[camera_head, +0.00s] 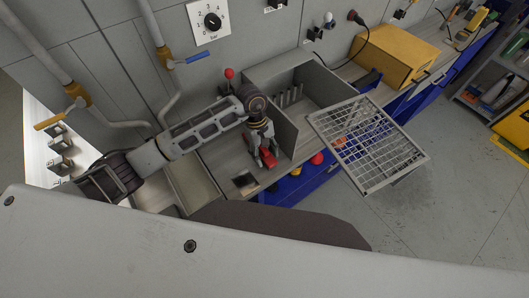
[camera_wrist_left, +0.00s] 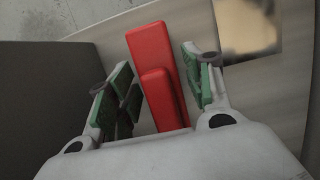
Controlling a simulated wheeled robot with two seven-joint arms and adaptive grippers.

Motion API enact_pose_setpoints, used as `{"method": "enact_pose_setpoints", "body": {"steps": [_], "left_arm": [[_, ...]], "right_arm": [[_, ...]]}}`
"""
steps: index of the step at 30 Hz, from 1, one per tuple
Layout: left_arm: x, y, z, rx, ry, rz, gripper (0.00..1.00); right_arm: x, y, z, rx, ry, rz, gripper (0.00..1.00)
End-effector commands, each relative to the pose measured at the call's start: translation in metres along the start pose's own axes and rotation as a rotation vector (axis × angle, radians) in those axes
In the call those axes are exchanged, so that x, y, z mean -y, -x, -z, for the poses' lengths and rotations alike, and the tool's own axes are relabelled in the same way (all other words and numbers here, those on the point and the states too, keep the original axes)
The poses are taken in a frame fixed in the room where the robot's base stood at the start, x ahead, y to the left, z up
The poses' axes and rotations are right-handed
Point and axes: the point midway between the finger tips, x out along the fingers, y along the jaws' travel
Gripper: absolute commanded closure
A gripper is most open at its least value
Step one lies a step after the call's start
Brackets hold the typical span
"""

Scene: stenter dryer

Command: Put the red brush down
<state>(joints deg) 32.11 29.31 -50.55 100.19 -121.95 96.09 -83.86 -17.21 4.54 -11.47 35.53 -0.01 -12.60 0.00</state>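The red brush (camera_head: 272,163) is low at the grey worktop (camera_head: 222,158), beside the wall of an open grey box. My left gripper (camera_head: 265,157) points down over it. In the left wrist view the red brush (camera_wrist_left: 152,55) lies between the green-padded fingers of the left gripper (camera_wrist_left: 157,62). The fingers stand apart, with a visible gap to the brush on the left side and a narrow one on the right. The brush appears to rest on the pale surface; its near end is hidden by the gripper body. My right gripper is not in view.
The grey box (camera_head: 285,75) holds several upright pegs. A metal grid (camera_head: 378,150) juts out to its right. A square dark opening (camera_head: 245,181) is in the worktop near the brush. A red-knobbed lever (camera_head: 229,74) stands behind. A yellow box (camera_head: 393,55) is farther right.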

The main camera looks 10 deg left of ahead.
Motion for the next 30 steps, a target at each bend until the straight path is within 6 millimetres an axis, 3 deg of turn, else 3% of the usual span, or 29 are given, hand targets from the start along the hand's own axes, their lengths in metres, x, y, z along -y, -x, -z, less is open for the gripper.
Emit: {"method": "enact_pose_setpoints", "body": {"steps": [17,30], "left_arm": [[0.0,0.004,-0.001,0.0,0.0,0.0,0.44],[-0.001,0.049,0.0,-0.003,-0.001,-0.002,0.44]], "right_arm": [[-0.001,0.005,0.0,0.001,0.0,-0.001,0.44],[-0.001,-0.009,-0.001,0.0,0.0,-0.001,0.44]]}}
